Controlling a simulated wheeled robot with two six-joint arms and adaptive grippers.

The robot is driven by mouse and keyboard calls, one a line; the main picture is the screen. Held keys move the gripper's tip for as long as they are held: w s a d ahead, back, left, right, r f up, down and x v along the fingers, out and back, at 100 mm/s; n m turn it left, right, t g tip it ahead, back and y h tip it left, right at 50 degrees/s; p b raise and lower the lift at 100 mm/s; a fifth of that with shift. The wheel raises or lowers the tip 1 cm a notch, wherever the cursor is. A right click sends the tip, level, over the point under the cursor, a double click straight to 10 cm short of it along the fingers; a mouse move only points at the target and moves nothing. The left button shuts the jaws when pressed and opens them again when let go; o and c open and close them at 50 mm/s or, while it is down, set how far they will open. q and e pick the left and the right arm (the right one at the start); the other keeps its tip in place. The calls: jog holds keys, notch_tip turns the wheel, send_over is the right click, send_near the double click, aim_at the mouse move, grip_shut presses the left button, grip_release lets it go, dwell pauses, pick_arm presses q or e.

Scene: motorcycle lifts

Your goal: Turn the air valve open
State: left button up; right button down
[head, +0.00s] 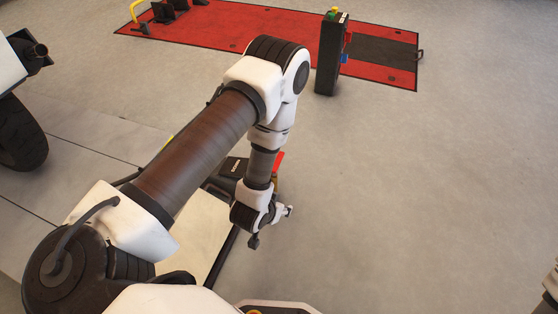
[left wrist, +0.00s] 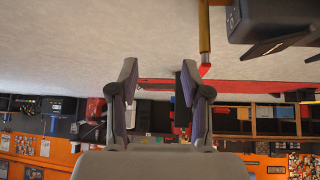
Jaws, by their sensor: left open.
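The air valve shows in the head view as a red handle (head: 279,161) above a short brass-coloured pipe (head: 276,183), beside a dark box (head: 233,167). My arm partly hides them. In the left wrist view, which is upside down, the brass pipe (left wrist: 204,30) comes down from the top and ends at a red piece (left wrist: 205,69), just right of the fingers. My left gripper (head: 288,211) is just below and right of the handle in the head view. In the left wrist view the left gripper (left wrist: 157,70) is open and empty. My right gripper is out of view.
A red lift platform (head: 220,25) lies on the floor at the back. A dark control post (head: 328,60) with coloured buttons stands at its near edge. A black tyre (head: 20,135) is at the left. The grey floor (head: 430,190) at the right is clear.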

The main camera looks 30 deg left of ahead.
pick_arm(q)
jog(key=w+a+r+t+y+b, duration=0.1)
jog(key=w+a+t, duration=0.15)
jog(key=w, duration=0.35)
jog(key=w+a+t+b, duration=0.1)
jog(key=w+t, duration=0.3)
jog(key=w, duration=0.3)
jog(key=w+a+f+n+t+y+b, duration=0.1)
jog(key=w+a+n+t+y+b, duration=0.15)
jog(key=a+t, duration=0.2)
jog(key=s+a+f+g, duration=0.1)
jog(key=s+a+f, duration=0.2)
jog(key=f, duration=0.4)
jog(key=shift+m, duration=0.45)
jog(key=b+x, duration=0.1)
jog(key=x, duration=0.1)
jog(key=b+x, duration=0.1)
jog(key=x, duration=0.1)
jog(key=b+x, duration=0.1)
jog(key=x, duration=0.1)
jog(key=shift+w+f+b, duration=0.2)
jog(key=shift+f+b, duration=0.05)
jog(key=shift+b, duration=0.15)
jog(key=shift+w+a+r, duration=0.1)
jog(key=shift+w+a, duration=0.05)
jog(key=shift+w, duration=0.3)
grip_shut()
